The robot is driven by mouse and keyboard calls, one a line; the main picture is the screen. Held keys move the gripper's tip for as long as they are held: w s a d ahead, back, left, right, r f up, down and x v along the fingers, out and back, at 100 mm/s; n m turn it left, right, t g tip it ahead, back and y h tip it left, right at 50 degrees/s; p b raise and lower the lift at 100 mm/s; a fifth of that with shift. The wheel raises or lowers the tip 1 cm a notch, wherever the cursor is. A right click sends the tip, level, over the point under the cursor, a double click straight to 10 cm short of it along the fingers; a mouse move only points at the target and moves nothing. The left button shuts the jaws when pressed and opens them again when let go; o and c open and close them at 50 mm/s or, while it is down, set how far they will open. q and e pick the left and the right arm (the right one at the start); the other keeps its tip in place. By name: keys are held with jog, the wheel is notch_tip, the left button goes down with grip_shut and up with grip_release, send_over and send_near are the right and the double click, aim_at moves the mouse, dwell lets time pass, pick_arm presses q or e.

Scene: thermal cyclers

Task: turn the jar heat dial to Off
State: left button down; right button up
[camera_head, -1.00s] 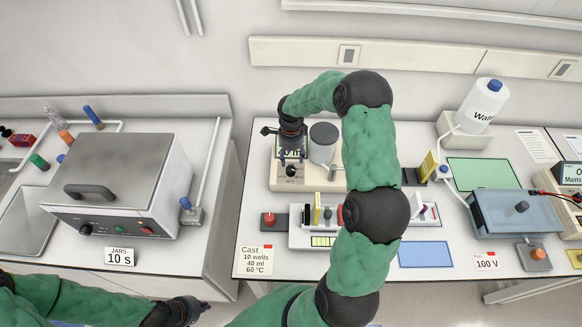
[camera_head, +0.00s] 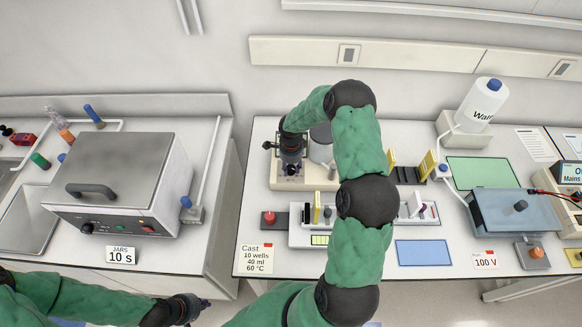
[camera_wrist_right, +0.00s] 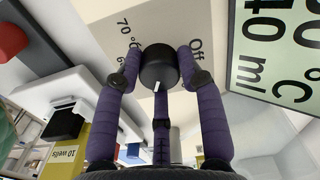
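The jar heat dial (camera_wrist_right: 159,68) is a black round knob with a white mark, on a cream panel (camera_wrist_right: 115,22) printed "70 °C" and "Off". In the right wrist view the mark points to the bottom of the picture, away from "Off". My right gripper (camera_wrist_right: 160,70) has its purple fingers around the dial; whether they press on it I cannot tell. In the head view the right gripper (camera_head: 290,172) is low over the front of the cream heater (camera_head: 322,184) and hides the dial. My left gripper (camera_head: 190,308) hangs at the bottom left, its finger opening unclear.
A green-lit display (camera_wrist_right: 278,55) stands close beside the dial. A casting tray (camera_head: 300,238) and red knob (camera_head: 269,217) are in front of the heater. A grey-lidded bath (camera_head: 115,175) is at left, a gel tank (camera_head: 515,215) at right.

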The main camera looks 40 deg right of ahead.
jog(key=c, duration=0.4)
